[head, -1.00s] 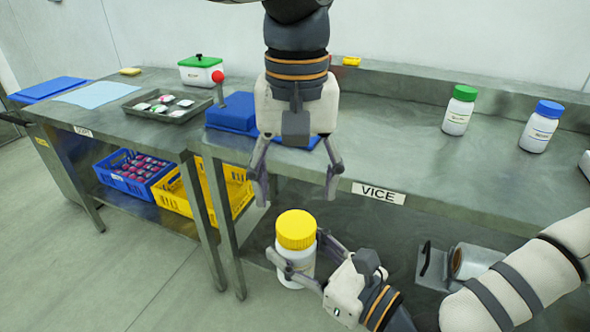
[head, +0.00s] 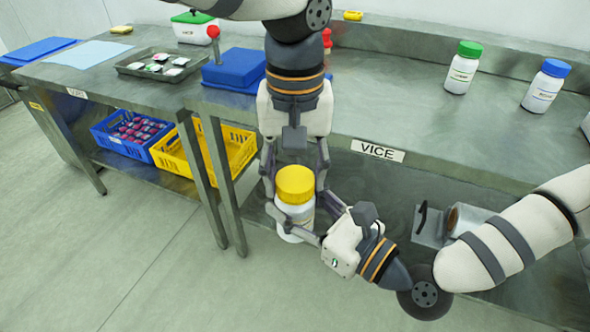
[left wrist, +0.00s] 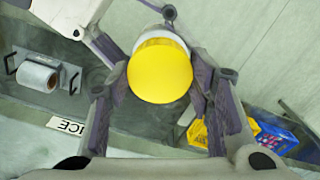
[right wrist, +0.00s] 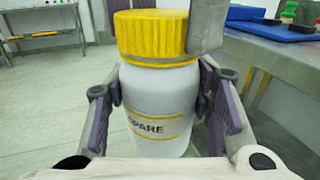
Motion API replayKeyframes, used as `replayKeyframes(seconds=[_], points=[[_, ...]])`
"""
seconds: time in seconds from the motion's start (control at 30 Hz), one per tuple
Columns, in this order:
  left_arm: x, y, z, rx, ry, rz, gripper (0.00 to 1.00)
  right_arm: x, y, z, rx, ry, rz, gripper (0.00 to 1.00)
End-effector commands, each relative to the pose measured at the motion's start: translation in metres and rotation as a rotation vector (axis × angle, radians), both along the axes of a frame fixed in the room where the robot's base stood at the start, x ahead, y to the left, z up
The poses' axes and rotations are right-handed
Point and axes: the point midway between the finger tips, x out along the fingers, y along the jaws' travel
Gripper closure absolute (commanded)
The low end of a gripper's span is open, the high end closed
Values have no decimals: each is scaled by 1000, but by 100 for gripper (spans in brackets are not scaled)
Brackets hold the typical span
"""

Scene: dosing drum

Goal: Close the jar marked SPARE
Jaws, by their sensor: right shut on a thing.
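The SPARE jar (right wrist: 155,110) is white with its name on a yellow-lined label, and a ribbed yellow lid (right wrist: 152,35) sits on top of it. In the head view the jar (head: 296,213) is held upright in front of the bench edge. My right gripper (right wrist: 160,98) is shut on the jar body below the lid. My left gripper (head: 295,186) points down from above, its fingers on either side of the yellow lid. In the left wrist view the open fingers flank the lid (left wrist: 160,70) closely; contact is unclear. Whether the lid is tight cannot be seen.
A green-lidded jar (head: 462,68) and a blue-lidded jar (head: 545,86) stand on the bench (head: 400,110) at right. Yellow (head: 200,150) and blue (head: 130,132) crates sit below at left.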

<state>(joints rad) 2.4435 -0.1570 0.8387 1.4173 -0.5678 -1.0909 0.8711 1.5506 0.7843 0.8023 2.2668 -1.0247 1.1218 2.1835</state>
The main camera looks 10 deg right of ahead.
Motion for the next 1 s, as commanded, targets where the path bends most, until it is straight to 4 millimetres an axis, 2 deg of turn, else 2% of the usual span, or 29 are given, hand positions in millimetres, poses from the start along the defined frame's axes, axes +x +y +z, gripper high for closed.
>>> replayKeyframes(seconds=[0.1, 0.17, 0.27, 0.4, 0.5, 0.67, 0.7, 0.77, 0.8, 1.0], points=[[0, 0, 0, 0, 0, -14, 86, 0, 0, 1, 1, -1, 0, 100], [0, 0, 0, 0, -1, -84, 86, 0, 0, 1, 1, -1, 0, 100], [0, 0, 0, 0, -1, -336, 86, 0, 0, 1, 1, -1, 0, 100], [0, 0, 0, 0, 0, -754, 87, 0, 0, 1, 1, -1, 0, 100], [0, 0, 0, 0, 0, -978, 87, 0, 0, 1, 1, -1, 0, 100], [0, 0, 0, 2, -1, -997, 86, 0, 0, 1, 1, -1, 0, 100], [0, 0, 0, 2, -1, -997, 46, 0, 0, 1, 1, -1, 0, 100], [0, 0, 0, 2, -1, -996, 33, 0, 0, 1, 1, -1, 0, 100], [0, 0, 0, 1, -1, -996, 30, 0, 0, 1, 1, -1, 0, 100], [0, 0, 0, 1, -1, -995, 30, 0, 0, 1, 1, -1, 0, 100]])
